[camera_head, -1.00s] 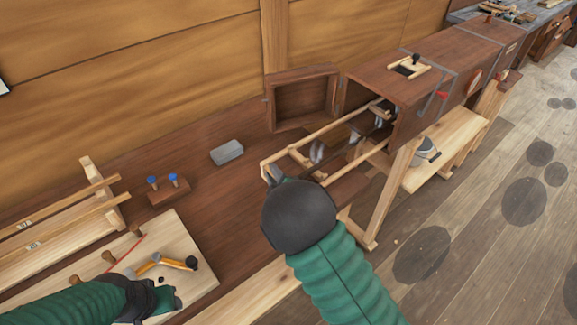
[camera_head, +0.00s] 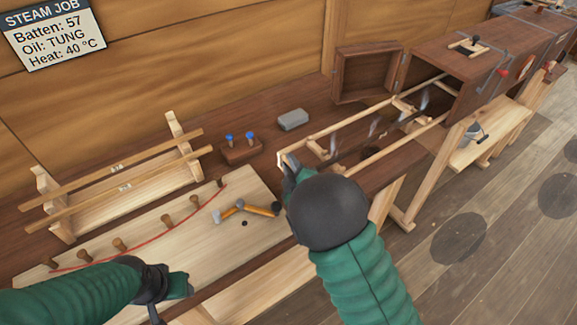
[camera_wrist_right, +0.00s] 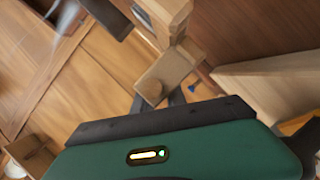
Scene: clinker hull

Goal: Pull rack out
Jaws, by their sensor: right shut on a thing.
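The rack (camera_head: 335,130) is a pale wooden frame with two long rails and cross pieces. It sticks well out of the open end of the brown steam box (camera_head: 470,75), and its far end is inside the box. My right gripper (camera_head: 287,166) is shut on the rack's near left end, partly hidden by my dark wrist.
The box door (camera_head: 368,75) stands open behind the rack. A grey block (camera_head: 293,119), a peg block with blue tops (camera_head: 241,151) and a batten stand (camera_head: 120,190) are on the bench. A pale board (camera_head: 150,235) holds pegs, a red line and a hammer.

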